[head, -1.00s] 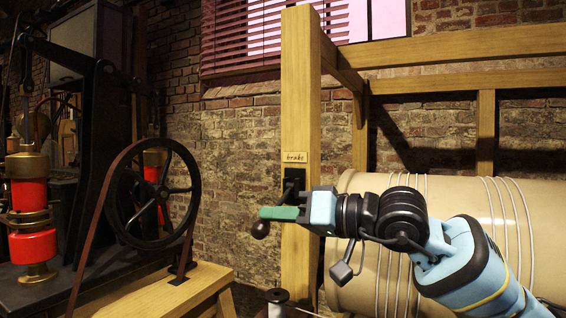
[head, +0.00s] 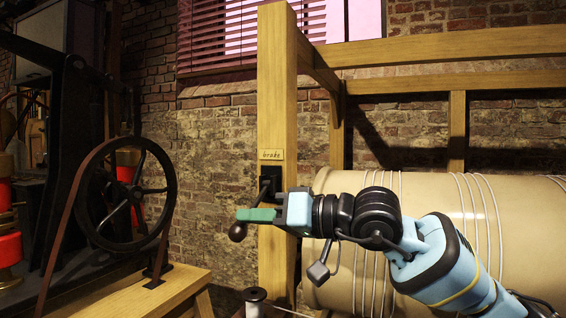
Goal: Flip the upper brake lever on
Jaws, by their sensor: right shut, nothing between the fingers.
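The brake lever shows as a black mount (head: 270,182) on the wooden post, under a small "brake" label (head: 271,154). Its dark ball knob (head: 237,233) hangs low, to the lower left of the mount. My right gripper (head: 240,215) reaches in from the right, across the front of the post. Its green fingers are shut and empty, just above the knob in the picture; I cannot tell whether they touch it. The gripper hides part of the lever arm. Only one lever is visible. My left gripper is not in view.
A large cream drum (head: 430,200) wound with wire lies behind my right arm, below wooden beams (head: 450,47). A black spoked flywheel (head: 128,194) with a belt stands at the left on a wooden base. A small spool (head: 255,296) is at the bottom.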

